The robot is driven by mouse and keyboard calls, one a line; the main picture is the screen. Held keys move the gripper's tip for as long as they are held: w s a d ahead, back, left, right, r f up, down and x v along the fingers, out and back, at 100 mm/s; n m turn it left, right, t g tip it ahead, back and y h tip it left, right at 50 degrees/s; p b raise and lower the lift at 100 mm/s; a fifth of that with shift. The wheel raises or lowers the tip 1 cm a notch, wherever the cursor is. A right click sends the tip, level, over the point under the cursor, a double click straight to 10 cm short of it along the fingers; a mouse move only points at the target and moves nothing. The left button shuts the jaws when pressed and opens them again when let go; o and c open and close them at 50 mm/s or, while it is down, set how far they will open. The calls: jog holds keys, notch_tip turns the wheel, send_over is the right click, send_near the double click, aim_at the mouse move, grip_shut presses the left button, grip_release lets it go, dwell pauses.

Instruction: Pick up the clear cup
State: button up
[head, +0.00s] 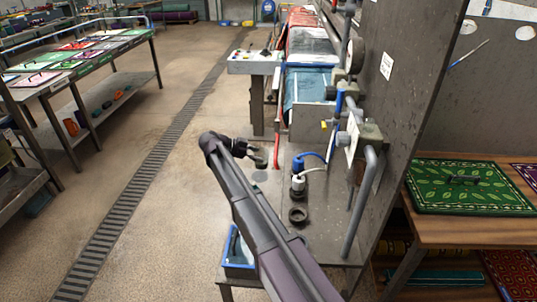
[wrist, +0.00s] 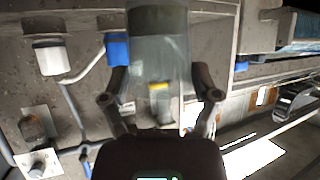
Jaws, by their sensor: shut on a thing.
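The clear cup (wrist: 158,55) is a see-through cylinder in the upper middle of the wrist view, between the two fingers. My gripper (wrist: 160,88) is shut on it, one finger on each side. A yellow patch shows through or behind the cup. In the head view my gripper (head: 250,151) is at the end of my dark arm, beside the grey machine's lower ledge. The cup (head: 261,158) is a small, dark greenish shape there, partly hidden by the fingers.
A white container with a blue hose (head: 298,181) and a dark ring (head: 298,215) are on the ledge right of my gripper. Pipes and valves (head: 352,130) line the grey panel. A blue-rimmed bin (head: 238,250) is below. Open floor (head: 160,200) lies left.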

jog(key=a, duration=0.1)
jog(key=s+a, duration=0.1)
jog(key=a, duration=0.1)
dwell(0.9)
